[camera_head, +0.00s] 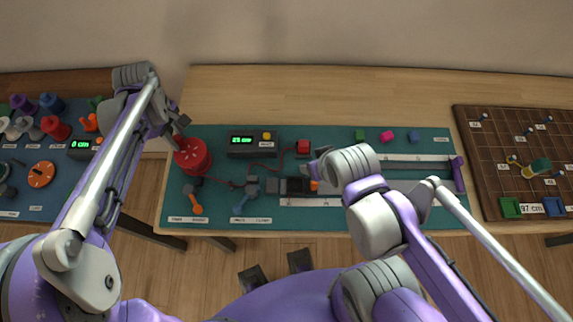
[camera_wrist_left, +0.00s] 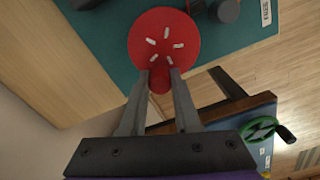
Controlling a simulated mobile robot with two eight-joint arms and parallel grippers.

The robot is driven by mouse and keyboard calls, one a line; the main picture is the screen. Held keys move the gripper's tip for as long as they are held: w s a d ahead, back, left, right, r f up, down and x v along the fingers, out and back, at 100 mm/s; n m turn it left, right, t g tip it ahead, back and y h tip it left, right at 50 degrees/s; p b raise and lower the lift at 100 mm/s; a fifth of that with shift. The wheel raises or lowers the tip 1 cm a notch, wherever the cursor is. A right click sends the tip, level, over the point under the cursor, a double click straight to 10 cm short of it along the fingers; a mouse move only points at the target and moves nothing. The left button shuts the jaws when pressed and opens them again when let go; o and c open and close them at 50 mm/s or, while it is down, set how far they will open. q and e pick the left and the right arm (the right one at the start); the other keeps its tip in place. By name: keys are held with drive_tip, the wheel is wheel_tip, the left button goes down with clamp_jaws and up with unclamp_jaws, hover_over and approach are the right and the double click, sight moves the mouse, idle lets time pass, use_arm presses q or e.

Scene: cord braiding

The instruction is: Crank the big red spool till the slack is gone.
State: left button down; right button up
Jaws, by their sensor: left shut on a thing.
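The big red spool (camera_head: 193,157) stands at the left end of the teal mat. In the left wrist view its round red top (camera_wrist_left: 165,38) shows several white slots, and a red knob (camera_wrist_left: 160,82) sticks up at its rim. My left gripper (camera_wrist_left: 160,74) has its two fingers closed around this knob. In the head view my left gripper (camera_head: 180,122) reaches down at the spool's back left edge.
A display box (camera_head: 252,144) reading about 25 cm stands right of the spool. An orange-handled lever (camera_head: 194,203) and a blue-handled one (camera_head: 240,205) are in front. A small red block (camera_head: 303,147) sits at the middle. A brown pegboard (camera_head: 500,165) lies far right.

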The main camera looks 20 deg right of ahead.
sight(194, 161)
use_arm(q)
drive_tip(key=shift+w+d, duration=0.2)
drive_tip(key=shift+d, duration=0.4)
drive_tip(key=shift+w+d, duration=0.15)
drive_tip(key=shift+d, duration=0.45)
drive_tip(key=shift+s+d, duration=1.1)
drive_tip(key=shift+d, duration=0.05)
drive_tip(key=s, duration=0.2)
drive_tip(key=s+a, duration=0.1)
drive_tip(key=shift+s+a+b, duration=0.15)
drive_tip(key=shift+s+b, duration=0.2)
drive_tip(key=shift+b, duration=0.05)
use_arm(e)
drive_tip(key=shift+s+f, duration=0.15)
drive_tip(key=shift+f, duration=0.35)
use_arm(q)
drive_tip(key=shift+s+a, duration=0.2)
drive_tip(key=shift+a, duration=0.25)
drive_tip(key=shift+f+b, duration=0.15)
drive_tip(key=shift+b, duration=0.15)
use_arm(e)
drive_tip(key=shift+f, duration=0.4)
use_arm(q)
drive_tip(key=shift+a, duration=0.1)
use_arm(e)
drive_tip(key=shift+s+r, duration=0.1)
drive_tip(key=shift+s, duration=0.05)
